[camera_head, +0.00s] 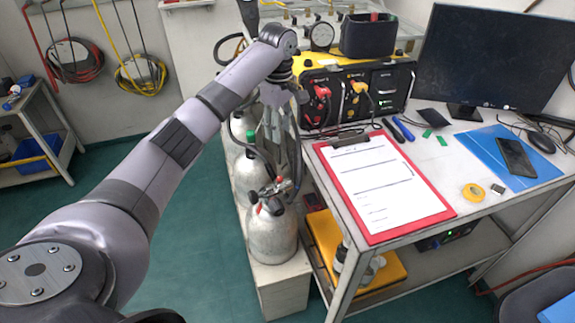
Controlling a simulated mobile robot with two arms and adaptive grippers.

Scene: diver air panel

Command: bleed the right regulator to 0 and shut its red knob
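The black and yellow air panel (384,104) stands at the back of the table. Its front carries a red knob or fitting (320,94) on the left and a yellow one (358,90) to the right of it. A round gauge (321,36) sits above and behind the panel, among metal fittings. I cannot tell which part is the right regulator, and its reading is too small to make out. My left gripper (272,132) points down just left of the panel, above the cylinders, apart from the red knob. Its finger opening is not clear. My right gripper is not in view.
Grey gas cylinders (270,236) stand left of the table (462,208). A red clipboard (376,238), tape roll (473,192), phone (516,158), blue folder (484,150) and monitor (497,58) take up the tabletop. A black bin (366,38) stands behind the panel.

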